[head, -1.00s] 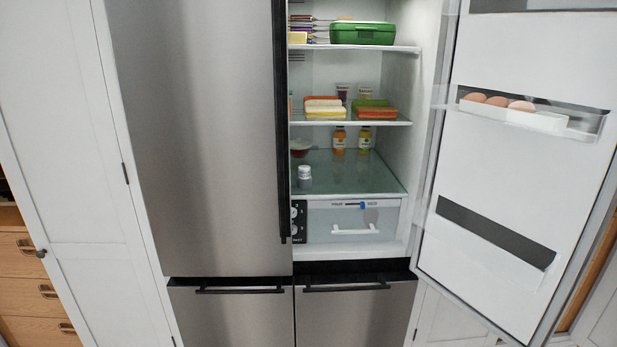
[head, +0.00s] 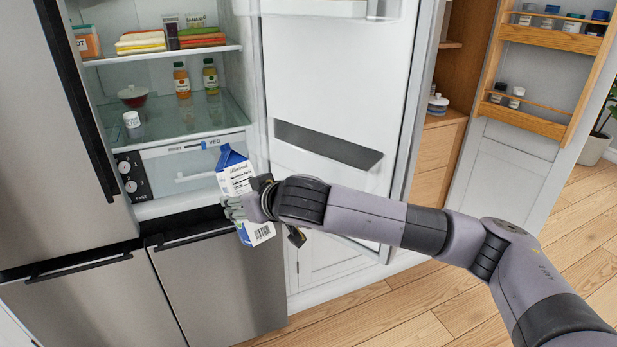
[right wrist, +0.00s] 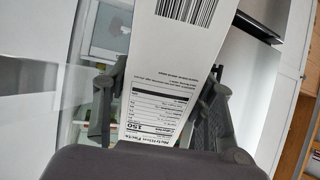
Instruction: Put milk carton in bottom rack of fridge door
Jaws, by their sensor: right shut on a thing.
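The milk carton (head: 234,176) is blue and white with a gabled top. My right gripper (head: 243,205) is shut on it and holds it slightly tilted, in front of the open fridge at the height of the vegetable drawer. In the right wrist view the carton (right wrist: 165,80) fills the middle between the two fingers of the gripper (right wrist: 155,105), with its barcode and nutrition label showing. The open fridge door (head: 335,90) stands right of the carton. Its bottom rack (head: 325,145) shows as a dark recessed strip, with nothing seen in it. My left gripper is not in view.
The vegetable drawer (head: 185,165) is behind the carton. A wooden cabinet door rack (head: 535,120) stands at the right. The floor (head: 390,310) in front is clear.

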